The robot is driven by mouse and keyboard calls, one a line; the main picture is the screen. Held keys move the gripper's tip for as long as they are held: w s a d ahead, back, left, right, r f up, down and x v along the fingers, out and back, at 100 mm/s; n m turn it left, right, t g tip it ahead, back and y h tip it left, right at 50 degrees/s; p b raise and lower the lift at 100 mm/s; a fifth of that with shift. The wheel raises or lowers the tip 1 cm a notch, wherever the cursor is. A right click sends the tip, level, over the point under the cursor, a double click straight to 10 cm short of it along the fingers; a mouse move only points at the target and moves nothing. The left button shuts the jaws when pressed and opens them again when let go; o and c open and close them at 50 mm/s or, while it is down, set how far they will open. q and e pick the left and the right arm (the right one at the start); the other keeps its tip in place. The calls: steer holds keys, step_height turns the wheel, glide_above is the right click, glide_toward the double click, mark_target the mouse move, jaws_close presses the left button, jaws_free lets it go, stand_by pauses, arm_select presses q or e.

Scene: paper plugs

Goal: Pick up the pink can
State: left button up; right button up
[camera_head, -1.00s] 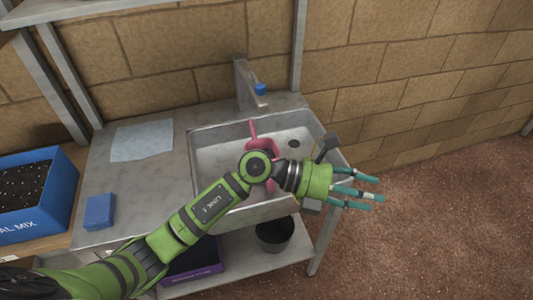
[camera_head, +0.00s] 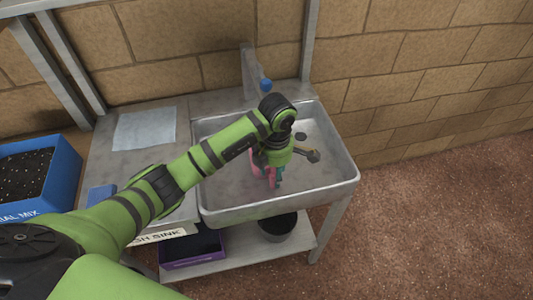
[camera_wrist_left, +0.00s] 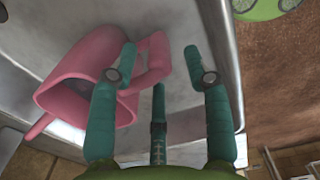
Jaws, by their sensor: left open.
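The pink can (camera_head: 258,163) is in the metal sink (camera_head: 340,178), mostly hidden behind my left arm and gripper in the head view. In the left wrist view the can (camera_wrist_left: 75,70) lies at the left, with its handle (camera_wrist_left: 153,58) between my teal fingers. My left gripper (camera_head: 276,180) points down into the sink and is open. In the wrist view its fingers (camera_wrist_left: 165,85) are spread, one in front of the can body and one to the right of the handle. I cannot tell if they touch the can. My right gripper is not in view.
A faucet with a blue knob (camera_head: 266,85) stands behind the sink. A grey cloth (camera_head: 145,129) and a blue sponge (camera_head: 101,193) lie on the counter at the left. A blue box of soil (camera_head: 62,190) is farther left. A dark bucket (camera_head: 277,228) stands on the lower shelf.

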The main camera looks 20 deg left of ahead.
arm_select(q)
steer(key=shift+f, duration=1)
